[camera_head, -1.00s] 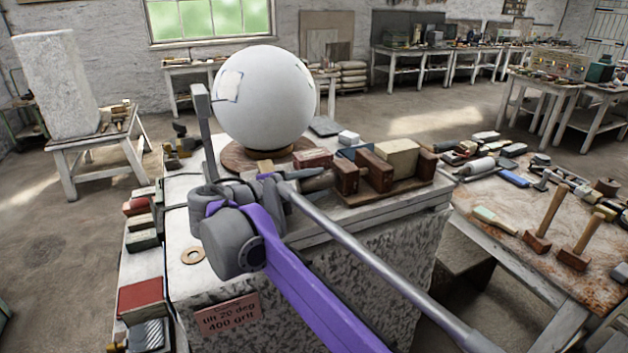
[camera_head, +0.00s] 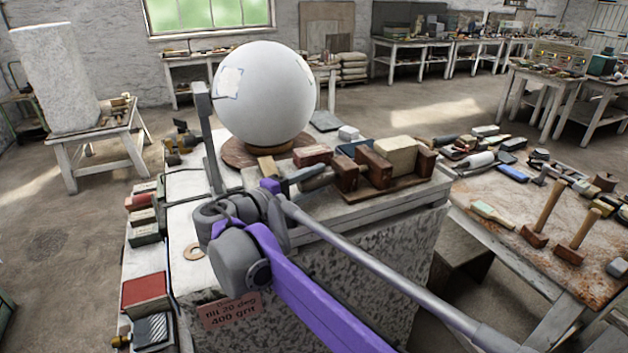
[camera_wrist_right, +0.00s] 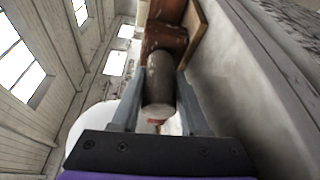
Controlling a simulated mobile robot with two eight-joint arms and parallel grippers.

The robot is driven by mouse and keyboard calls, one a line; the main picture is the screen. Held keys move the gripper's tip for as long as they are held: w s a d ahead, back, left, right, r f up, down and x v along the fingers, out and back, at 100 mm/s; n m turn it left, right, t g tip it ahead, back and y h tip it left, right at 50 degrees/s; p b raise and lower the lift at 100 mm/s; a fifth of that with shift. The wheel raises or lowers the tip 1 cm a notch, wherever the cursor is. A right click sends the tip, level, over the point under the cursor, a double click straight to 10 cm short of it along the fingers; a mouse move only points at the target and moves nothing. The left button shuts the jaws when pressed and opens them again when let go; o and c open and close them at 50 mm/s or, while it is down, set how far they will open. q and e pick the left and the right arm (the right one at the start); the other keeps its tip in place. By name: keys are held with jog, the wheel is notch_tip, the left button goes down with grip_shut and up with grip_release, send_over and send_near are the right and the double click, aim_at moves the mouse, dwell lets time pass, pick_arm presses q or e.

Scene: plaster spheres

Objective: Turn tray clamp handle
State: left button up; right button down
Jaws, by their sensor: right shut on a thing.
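The tray clamp handle is a grey cylinder with a round end (camera_wrist_right: 159,92) in the right wrist view. It also shows in the head view as a dark grey bar (camera_head: 318,181) at the left end of the tray. My right gripper (camera_head: 298,178) is at this handle. Its two fingers (camera_wrist_right: 160,104) lie on both sides of the cylinder and are shut on it. Reddish-brown clamp blocks (camera_head: 374,168) stand on the wooden tray (camera_head: 385,190). My wrist hides part of the tray's left side. My left gripper is not in view.
A big white sphere (camera_head: 262,92) rests on a round brown base behind my gripper, near a grey upright post (camera_head: 206,130). A pale block (camera_head: 396,155) sits among the clamp blocks. Mallets (camera_head: 547,212) and other tools lie on the right table (camera_head: 500,245). A pink sign hangs on the pedestal's front.

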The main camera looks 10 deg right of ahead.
jog(key=shift+c, duration=2.1)
grip_release()
